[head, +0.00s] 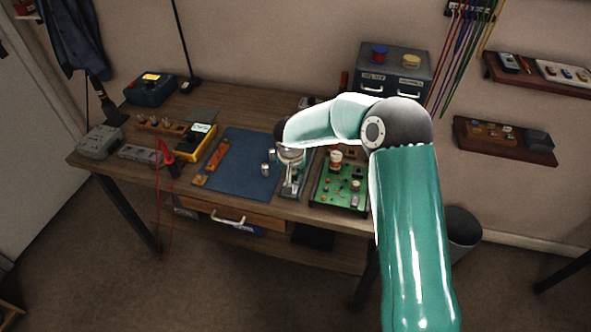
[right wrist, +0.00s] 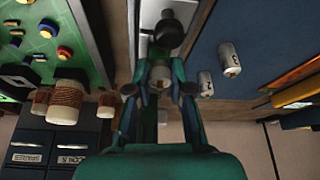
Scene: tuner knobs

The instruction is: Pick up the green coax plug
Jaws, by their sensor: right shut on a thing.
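My right gripper (head: 291,165) is over the workbench, between the blue mat and the green circuit board. In the right wrist view its fingers (right wrist: 159,88) are shut on a small pale cylinder (right wrist: 159,73). I see no green on this piece, and the fingers hide part of it, so I cannot tell if it is the green coax plug. A dark round knob (right wrist: 168,34) shows just beyond it, over a grey metal plate (right wrist: 188,12). My left gripper is not in view.
Two silver cylinders (right wrist: 229,59) (right wrist: 205,83) stand on the blue mat (head: 237,178). The green board (head: 331,188) with a copper coil (head: 336,157) is close on the right. A yellow meter (head: 195,142) and red probes (head: 166,152) are left. A drawer cabinet (head: 393,72) stands behind.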

